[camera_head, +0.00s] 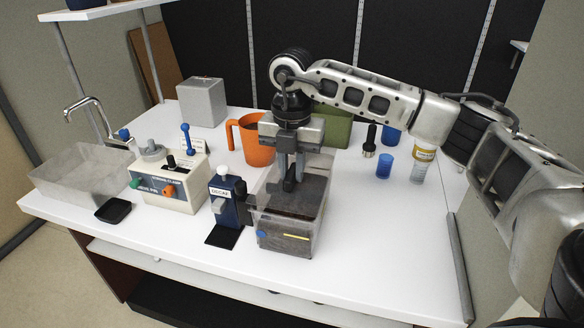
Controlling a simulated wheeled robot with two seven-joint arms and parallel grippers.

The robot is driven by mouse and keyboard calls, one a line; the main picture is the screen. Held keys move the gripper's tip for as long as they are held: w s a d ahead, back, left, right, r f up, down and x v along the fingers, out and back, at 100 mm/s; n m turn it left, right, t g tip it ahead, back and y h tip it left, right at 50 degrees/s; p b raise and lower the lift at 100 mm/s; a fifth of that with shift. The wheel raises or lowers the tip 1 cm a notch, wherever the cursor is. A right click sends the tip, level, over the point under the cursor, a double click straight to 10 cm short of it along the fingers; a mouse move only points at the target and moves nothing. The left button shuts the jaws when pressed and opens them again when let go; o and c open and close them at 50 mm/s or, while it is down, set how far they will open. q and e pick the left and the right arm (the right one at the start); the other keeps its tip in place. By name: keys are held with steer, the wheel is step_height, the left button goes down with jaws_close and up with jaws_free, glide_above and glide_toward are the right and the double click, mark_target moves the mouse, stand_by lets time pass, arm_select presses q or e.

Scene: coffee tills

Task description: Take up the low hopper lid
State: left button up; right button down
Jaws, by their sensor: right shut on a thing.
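A clear, box-shaped hopper (285,242) with dark contents stands near the front edge of the white counter, just right of the DECAF unit. My right gripper (289,184) points straight down over it, its fingers shut on a small dark upright piece, which looks like the handle of the low hopper lid. The gripper and the see-through walls hide most of the lid, so I cannot tell whether it rests on the hopper or is lifted. My left gripper is not in view.
The dark blue DECAF unit (224,200) stands close left of the hopper. An orange jug (258,150) and a green box (336,128) are behind. A blue cup (384,165) and a white-and-yellow container (422,165) stand right. The counter's front right is clear.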

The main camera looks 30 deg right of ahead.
steer(key=shift+r+p, duration=1.3)
steer(key=shift+r, duration=0.65)
steer(key=shift+a, duration=0.1)
